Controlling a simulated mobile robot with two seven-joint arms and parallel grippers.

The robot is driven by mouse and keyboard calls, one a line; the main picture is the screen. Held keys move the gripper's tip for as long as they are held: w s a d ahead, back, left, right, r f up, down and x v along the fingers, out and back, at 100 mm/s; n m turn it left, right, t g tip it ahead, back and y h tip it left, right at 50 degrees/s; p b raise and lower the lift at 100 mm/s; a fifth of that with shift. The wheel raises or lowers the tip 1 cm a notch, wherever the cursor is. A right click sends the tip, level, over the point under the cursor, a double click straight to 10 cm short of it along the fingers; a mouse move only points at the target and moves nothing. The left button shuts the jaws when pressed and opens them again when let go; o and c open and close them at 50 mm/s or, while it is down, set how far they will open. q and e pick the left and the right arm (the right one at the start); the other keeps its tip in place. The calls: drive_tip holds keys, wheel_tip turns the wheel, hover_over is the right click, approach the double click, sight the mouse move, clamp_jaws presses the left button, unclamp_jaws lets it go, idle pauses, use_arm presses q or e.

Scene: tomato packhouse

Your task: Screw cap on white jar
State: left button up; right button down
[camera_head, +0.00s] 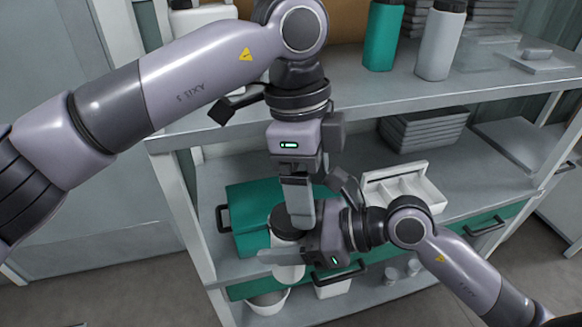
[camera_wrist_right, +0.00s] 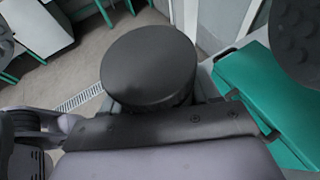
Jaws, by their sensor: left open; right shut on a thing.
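The white jar (camera_head: 288,272) is upright in the head view, with a dark round cap (camera_head: 281,215) at its top. I cannot tell how far the cap is threaded. My right gripper (camera_head: 283,262) comes in from the right and is shut on the jar's body. My left gripper (camera_head: 300,215) points down from above, open, with its finger at the cap's right side; I cannot tell whether it touches. In the right wrist view the cap (camera_wrist_right: 150,68) fills the middle, and the jar's body is hidden behind my gripper.
A teal case (camera_head: 245,205) with a dark handle lies behind on the shelf. A white compartment tray (camera_head: 425,188) stands to the right. A teal bottle (camera_head: 382,38) and a white bottle (camera_head: 440,45) stand on the upper shelf (camera_head: 350,98). A white bowl (camera_head: 268,303) sits below.

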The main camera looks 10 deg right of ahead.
use_arm(q)
drive_tip(key=s+d+r+n+g+h, duration=0.2)
drive_tip(key=s+d+r+g+h, duration=0.1)
drive_tip(key=d+r+h, duration=0.4)
drive_tip(key=s+d+r+n+g+h, duration=0.2)
drive_tip(key=d+r+h, duration=0.4)
drive_tip(key=d+r, duration=0.2)
drive_tip(key=w+r+n+t+h, duration=0.6)
drive_tip(key=w+r+n+t, duration=0.65)
drive_tip(key=n, duration=0.55)
drive_tip(key=w+a+f+n+t+y, duration=0.2)
drive_tip(key=w+a+f+n+y, duration=0.15)
drive_tip(key=f+n+y, duration=0.3)
drive_tip(key=w+a+f+n+t+y, duration=0.2)
drive_tip(key=w+f+n+y, duration=0.25)
drive_tip(key=f+n, duration=0.3)
drive_tip(key=s+a+f+g+y, duration=0.3)
drive_tip(key=s+a, duration=0.1)
drive_tip(key=s, duration=0.1)
drive_tip(key=s+a+f+n+g+y, duration=0.1)
drive_tip(key=s+a+f+g+y, duration=0.2)
drive_tip(key=s, duration=0.1)
drive_tip(key=s+a+f+n+g+y, duration=0.1)
drive_tip(key=s+a+f+g+y, duration=0.2)
drive_tip(key=s+a+f, duration=0.1)
drive_tip(key=shift+s+a+g+y, duration=0.25)
drive_tip(key=shift+s+a+y, duration=0.05)
drive_tip(key=shift+s, duration=0.5)
drive_tip(key=shift+s+a, duration=0.1)
drive_tip(key=shift+s, duration=0.1)
